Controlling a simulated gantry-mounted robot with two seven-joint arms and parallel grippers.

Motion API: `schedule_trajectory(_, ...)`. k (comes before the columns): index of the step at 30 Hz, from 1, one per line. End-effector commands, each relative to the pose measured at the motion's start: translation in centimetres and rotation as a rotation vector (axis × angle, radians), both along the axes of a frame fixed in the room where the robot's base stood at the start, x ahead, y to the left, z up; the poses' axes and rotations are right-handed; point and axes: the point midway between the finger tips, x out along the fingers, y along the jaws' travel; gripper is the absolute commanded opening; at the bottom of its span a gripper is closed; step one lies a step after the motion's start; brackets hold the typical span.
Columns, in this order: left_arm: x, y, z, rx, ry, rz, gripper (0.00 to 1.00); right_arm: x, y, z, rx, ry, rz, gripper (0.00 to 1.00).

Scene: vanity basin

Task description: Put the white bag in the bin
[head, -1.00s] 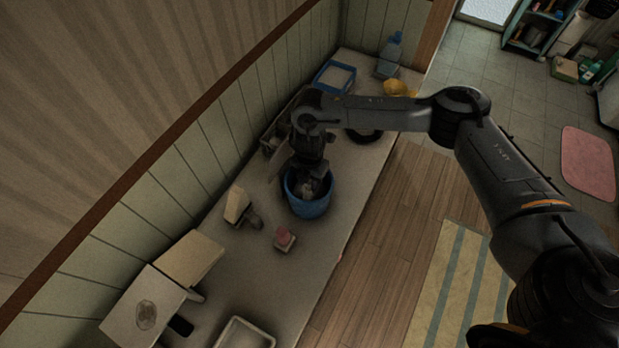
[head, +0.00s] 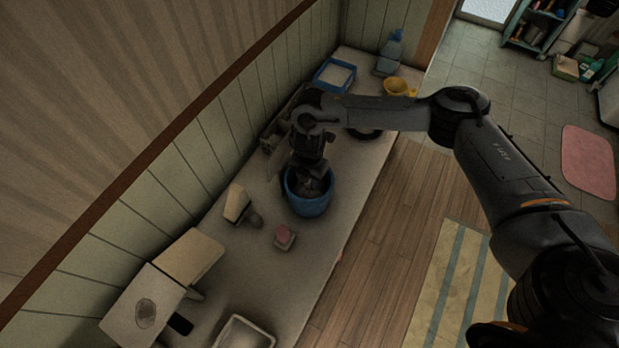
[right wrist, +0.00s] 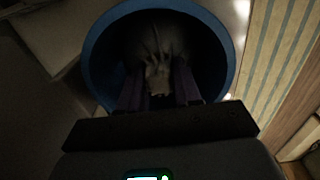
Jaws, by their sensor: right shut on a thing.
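The blue bin (head: 309,206) stands upright on the counter. My right gripper (head: 313,186) reaches down into its mouth from above. In the right wrist view, the round blue rim of the bin (right wrist: 94,72) surrounds the fingers of my right gripper (right wrist: 158,88). The gripper is shut on the white bag (right wrist: 157,72), which looks grey in the shadow, with its gathered top between the fingers. The bag is inside the rim; whether it touches the bottom is hidden. My left gripper is not in view.
A pink soap on a small dish (head: 284,236) and a beige block-shaped item (head: 237,204) stand near the bin. A blue tray (head: 334,76), blue bottle (head: 390,55) and yellow cup (head: 398,87) are at the far end. The counter in front of the soap is clear.

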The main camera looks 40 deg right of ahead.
Motion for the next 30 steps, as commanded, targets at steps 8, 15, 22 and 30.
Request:
schedule_trajectory(8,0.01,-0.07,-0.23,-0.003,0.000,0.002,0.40,0.03,0.02,-0.40,0.000,-0.001,0.000,0.35)
schedule_trajectory(15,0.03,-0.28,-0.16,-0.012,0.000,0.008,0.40,0.01,0.00,-0.37,0.000,0.000,0.000,0.63)
schedule_trajectory(22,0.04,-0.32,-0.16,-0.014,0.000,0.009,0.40,0.00,0.00,-0.38,0.000,0.000,0.000,0.63)
schedule_trajectory(30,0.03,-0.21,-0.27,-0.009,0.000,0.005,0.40,0.08,0.03,0.16,0.002,-0.002,-0.001,0.63)
